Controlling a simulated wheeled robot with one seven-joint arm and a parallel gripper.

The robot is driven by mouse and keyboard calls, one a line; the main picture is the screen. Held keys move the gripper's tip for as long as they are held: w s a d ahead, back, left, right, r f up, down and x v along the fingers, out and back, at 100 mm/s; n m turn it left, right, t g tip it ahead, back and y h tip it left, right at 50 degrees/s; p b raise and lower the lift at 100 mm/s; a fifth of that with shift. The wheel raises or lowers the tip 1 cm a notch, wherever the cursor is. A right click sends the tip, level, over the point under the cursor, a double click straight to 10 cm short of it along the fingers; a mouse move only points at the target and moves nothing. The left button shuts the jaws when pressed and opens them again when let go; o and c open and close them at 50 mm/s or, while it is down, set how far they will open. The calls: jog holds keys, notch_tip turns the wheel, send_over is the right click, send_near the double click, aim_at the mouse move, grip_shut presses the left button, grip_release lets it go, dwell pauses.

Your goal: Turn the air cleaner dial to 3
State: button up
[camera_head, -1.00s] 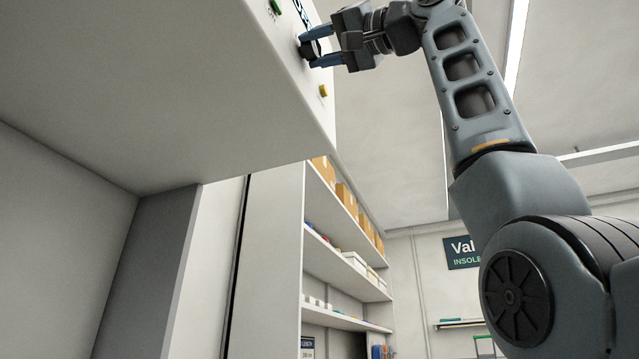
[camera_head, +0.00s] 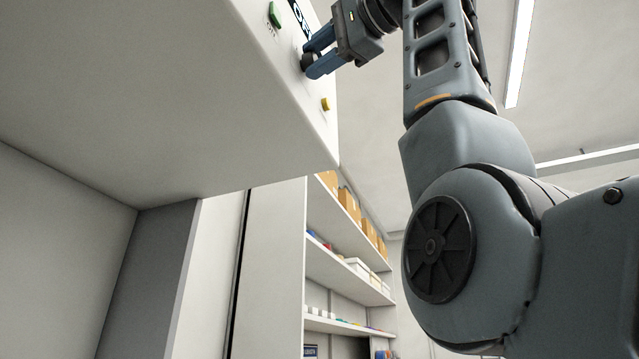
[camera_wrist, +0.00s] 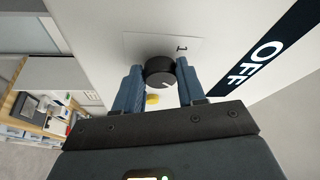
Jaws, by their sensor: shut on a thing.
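The air cleaner (camera_head: 120,90) is a large pale box at the upper left, with its front panel facing right. Its black round dial (camera_head: 308,61) sits on that panel and also shows in the wrist view (camera_wrist: 158,70), with a pale pointer line on its face. My gripper (camera_head: 316,59) is shut on the dial, with one blue finger on each side of it. In the wrist view the mark "1" is readable on the plate by the dial; other numbers are not visible.
A green switch (camera_head: 275,14) is above the dial and a yellow button (camera_head: 325,104) below it. An "OFF" label (camera_wrist: 255,65) is on the panel. Shelves with boxes (camera_head: 345,240) stand behind, below the panel.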

jog(key=shift+r+m, duration=0.1)
jog(key=shift+m, duration=0.6)
jog(key=shift+h+p, duration=0.3)
jog(key=o, duration=1.1)
jog(key=shift+c, duration=0.2)
jog(key=b+v, duration=0.1)
jog(key=v, duration=0.6)
jog(key=shift+s+d, duration=0.25)
jog(key=shift+d, duration=0.1)
jog(key=shift+w, duration=0.15)
